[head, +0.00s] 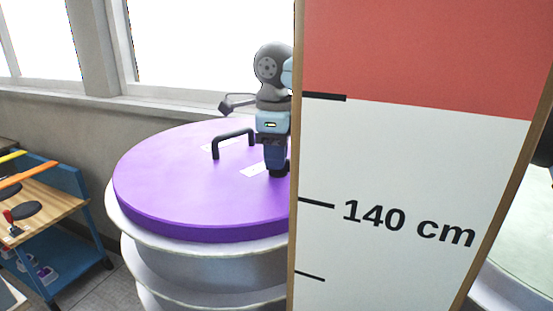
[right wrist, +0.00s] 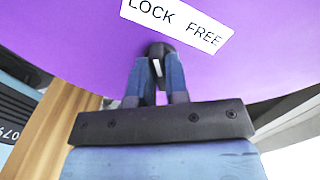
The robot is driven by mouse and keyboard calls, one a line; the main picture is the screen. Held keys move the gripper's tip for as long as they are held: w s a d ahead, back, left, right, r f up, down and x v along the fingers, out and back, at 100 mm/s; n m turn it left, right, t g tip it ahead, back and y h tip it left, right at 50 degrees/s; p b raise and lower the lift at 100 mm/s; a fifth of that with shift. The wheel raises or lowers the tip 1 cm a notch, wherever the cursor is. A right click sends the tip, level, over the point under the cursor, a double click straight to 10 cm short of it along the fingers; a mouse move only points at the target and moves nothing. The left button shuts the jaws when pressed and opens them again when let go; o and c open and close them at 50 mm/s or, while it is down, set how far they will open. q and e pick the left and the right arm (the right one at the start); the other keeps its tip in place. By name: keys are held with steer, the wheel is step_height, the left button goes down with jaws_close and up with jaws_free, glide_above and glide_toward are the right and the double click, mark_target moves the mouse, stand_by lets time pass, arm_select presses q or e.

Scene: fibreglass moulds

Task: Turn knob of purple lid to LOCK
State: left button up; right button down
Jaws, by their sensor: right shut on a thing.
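The purple lid (head: 165,190) lies on a large white ribbed drum. A black bar handle (head: 233,136) stands on it. My right gripper (head: 277,168) points down at the lid, left of the height board. In the right wrist view my right gripper (right wrist: 157,88) is shut on the dark knob (right wrist: 160,49), its blue fingers on either side. A white mark shows on the knob, but I cannot tell which word it points to. The label (right wrist: 178,22) beyond the knob reads LOCK on the left and FREE on the right. My left gripper is not in view.
A tall red and white height board (head: 400,160) marked 140 cm stands close in front and hides the lid's right part. A blue cart with a wooden top (head: 45,205) is at the left. Windows are behind. Another pale round top (head: 525,250) shows at the right.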

steer(key=shift+n, duration=1)
steer(key=shift+s, duration=0.1)
steer(key=c, duration=1.1)
jaws_free()
step_height(320, 180, up, 14)
steer(key=shift+f+b, duration=0.1)
steer(key=shift+b, duration=0.65)
steer(key=shift+f, duration=0.1)
